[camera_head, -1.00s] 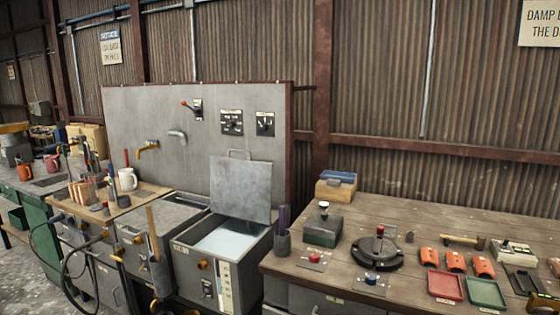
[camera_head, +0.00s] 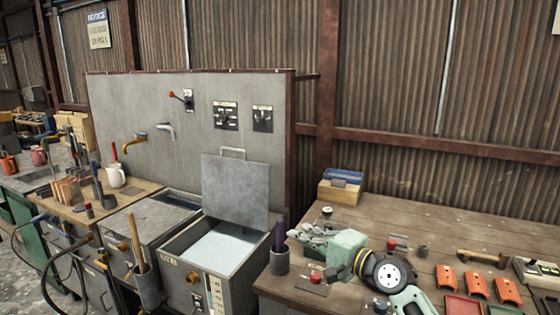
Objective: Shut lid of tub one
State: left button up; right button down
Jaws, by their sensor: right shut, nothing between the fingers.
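A grey metal tub (camera_head: 180,277) holds pale liquid, and its label is too small to read. My right arm hides part of the bench. My left gripper is not in view.
A dark cup with purple-handled tools (camera_head: 279,260) stands on the bench corner between the tub and my right gripper. A box with a blue top (camera_head: 341,185) sits at the back. Taps (camera_head: 166,130) and switches (camera_head: 226,116) are on the panel behind the tubs.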

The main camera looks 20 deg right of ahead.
aim_at(234, 191)
jog(key=i+l, duration=0.3)
jog(key=i, duration=0.15)
jog(key=i+l, duration=0.25)
jog(key=i, duration=0.15)
jog(key=i+l, duration=0.3)
jog(key=i, duration=0.15)
